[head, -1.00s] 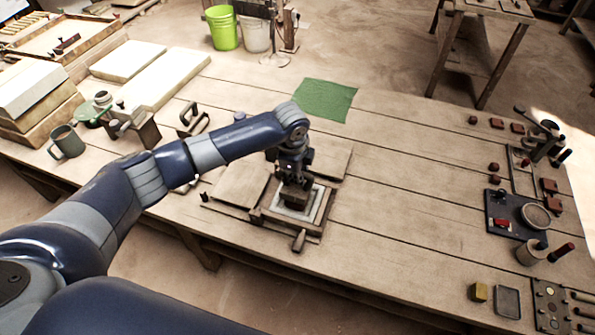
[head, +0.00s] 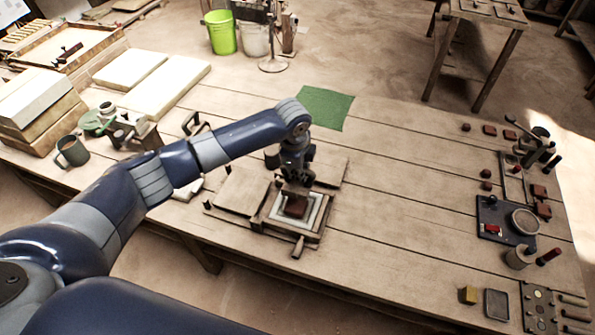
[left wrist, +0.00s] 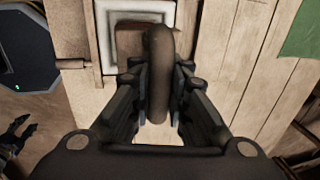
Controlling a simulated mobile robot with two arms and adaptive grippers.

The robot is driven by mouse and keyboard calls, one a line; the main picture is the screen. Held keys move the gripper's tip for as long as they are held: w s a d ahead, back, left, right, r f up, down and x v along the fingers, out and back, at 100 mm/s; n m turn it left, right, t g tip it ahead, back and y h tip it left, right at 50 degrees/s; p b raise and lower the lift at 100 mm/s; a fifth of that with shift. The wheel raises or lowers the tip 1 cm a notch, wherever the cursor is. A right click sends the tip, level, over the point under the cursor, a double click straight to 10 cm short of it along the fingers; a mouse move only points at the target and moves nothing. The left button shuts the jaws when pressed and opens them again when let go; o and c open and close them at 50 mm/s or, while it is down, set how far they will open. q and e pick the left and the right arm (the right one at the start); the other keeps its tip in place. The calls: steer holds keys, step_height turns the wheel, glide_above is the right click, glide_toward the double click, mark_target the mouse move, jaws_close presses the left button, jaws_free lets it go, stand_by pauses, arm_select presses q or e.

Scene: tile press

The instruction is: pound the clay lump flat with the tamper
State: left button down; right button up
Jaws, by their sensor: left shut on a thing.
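My left gripper (head: 297,178) is above the wooden press frame and also shows in the left wrist view (left wrist: 160,85). It is shut on the dark, curved handle of the tamper (left wrist: 159,60). A reddish-brown block, seemingly the clay lump (head: 296,208), sits on the pale square bed of the frame (head: 270,222). Under the gripper I cannot tell clearly where tamper ends and clay begins. In the left wrist view a brown block beside the handle partly covers the pale bed. Dark fingers, likely my right gripper (left wrist: 16,135), show at the left edge; their opening is unclear.
Flat boards lie beside the press, and a loop-handled tool (head: 194,122) stands behind left. A green cloth (head: 325,107) lies at the far edge. A mug (head: 72,151) and white slabs are at left. Small tools and reddish pieces line the right end. The table's middle right is clear.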

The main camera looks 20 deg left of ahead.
mark_target(297, 184)
arm_select(q)
step_height(297, 184, down, 8)
steer(key=b, duration=0.5)
steer(key=shift+s+r+p, duration=0.2)
steer(key=shift+p, duration=0.1)
step_height(297, 184, up, 7)
steer(key=p, duration=0.7)
steer(key=shift+w+r, duration=0.1)
steer(key=shift+r, duration=0.1)
steer(key=shift+w+f, duration=0.1)
steer(key=shift+f, duration=0.1)
steer(key=shift+s+a+f+p, duration=0.15)
steer(key=shift+s+f+p, duration=0.5)
steer(key=shift+s, duration=0.25)
steer(key=shift+w+f, duration=0.1)
